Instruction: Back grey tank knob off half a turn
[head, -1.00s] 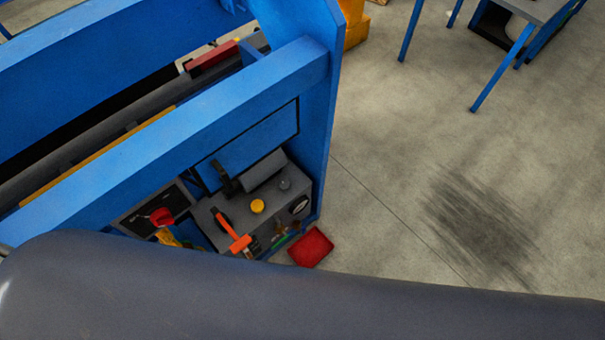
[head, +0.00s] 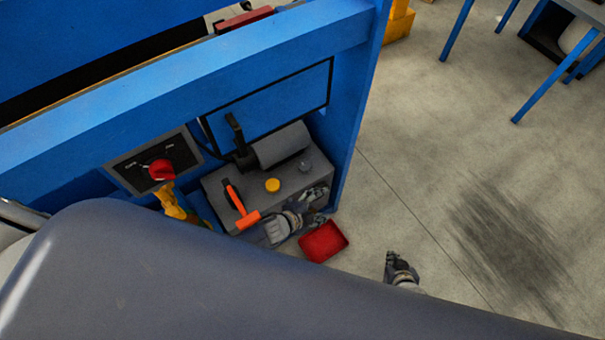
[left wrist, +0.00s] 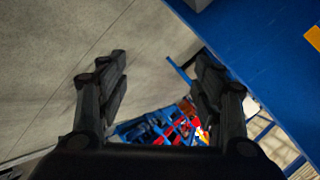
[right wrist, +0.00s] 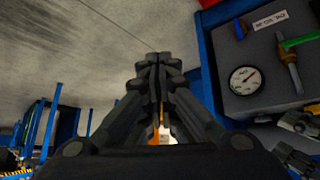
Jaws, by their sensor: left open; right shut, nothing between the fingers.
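The grey tank (head: 230,187) stands against the blue machine frame in the head view. A small dark grey knob (head: 305,167) sits on its top at the right end, right of a yellow cap (head: 272,185). My left gripper (head: 322,203) is open at the tank's front right edge, a little nearer than the knob and apart from it in the picture. The left wrist view shows its fingers (left wrist: 162,85) spread with nothing between. My right gripper (head: 391,262) is shut and empty over the floor to the right. The knob is not visible in either wrist view.
An orange-handled lever (head: 243,215) and a dark cylinder (head: 282,145) are on the tank. A red tray (head: 323,241) lies below its front. A red switch (head: 161,170) is at left. The right wrist view shows a gauge (right wrist: 245,80).

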